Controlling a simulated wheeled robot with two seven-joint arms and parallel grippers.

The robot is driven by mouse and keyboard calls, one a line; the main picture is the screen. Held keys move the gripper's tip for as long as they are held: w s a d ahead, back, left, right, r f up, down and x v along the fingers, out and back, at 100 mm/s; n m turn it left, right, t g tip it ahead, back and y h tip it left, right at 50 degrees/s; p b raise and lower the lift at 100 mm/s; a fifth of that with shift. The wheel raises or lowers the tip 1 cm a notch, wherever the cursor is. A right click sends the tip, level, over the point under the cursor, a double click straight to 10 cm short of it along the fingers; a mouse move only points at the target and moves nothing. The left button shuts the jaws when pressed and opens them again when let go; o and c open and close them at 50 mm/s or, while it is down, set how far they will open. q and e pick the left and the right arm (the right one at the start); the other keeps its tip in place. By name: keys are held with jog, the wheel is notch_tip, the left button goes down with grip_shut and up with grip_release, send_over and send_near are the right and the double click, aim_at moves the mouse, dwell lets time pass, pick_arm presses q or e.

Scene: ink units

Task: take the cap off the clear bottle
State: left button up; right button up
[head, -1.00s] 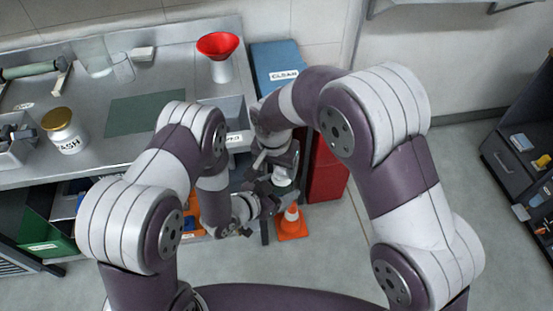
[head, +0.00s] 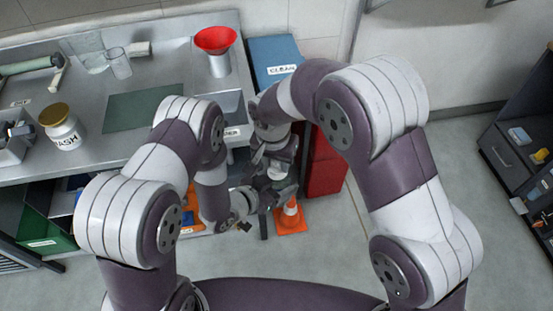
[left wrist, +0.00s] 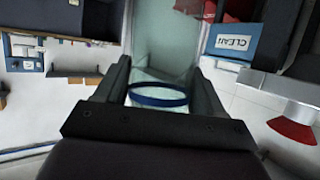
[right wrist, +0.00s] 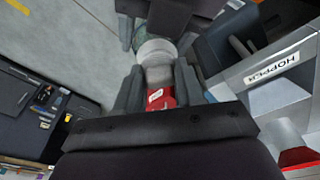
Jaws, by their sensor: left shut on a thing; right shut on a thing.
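The clear bottle (left wrist: 165,40) is pale green and see-through, with a blue ring (left wrist: 158,102) near the camera. In the left wrist view it sits between the fingers of my left gripper (left wrist: 162,85), which is shut on it. In the right wrist view my right gripper (right wrist: 159,85) is shut on a whitish round cap (right wrist: 158,50). Clear glass shows just beyond the cap, beside my other gripper. I cannot tell whether cap and bottle still touch. In the head view my left gripper (head: 264,199) and right gripper (head: 281,185) are close together, hiding most of the bottle.
A steel bench (head: 175,70) at left holds a white jar with a gold lid (head: 62,128), clear glassware (head: 118,63), a green mat (head: 145,107) and a red funnel (head: 215,40). A blue bin (head: 275,58), red bin (head: 325,170) and orange cone (head: 291,216) stand nearby.

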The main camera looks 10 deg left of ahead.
pick_arm(q)
jog(key=shift+d+r, duration=0.1)
jog(key=shift+d, duration=0.05)
pick_arm(e)
jog(key=shift+w+a+r, duration=0.1)
jog(key=shift+a+r, duration=0.1)
jog(key=shift+r, duration=0.95)
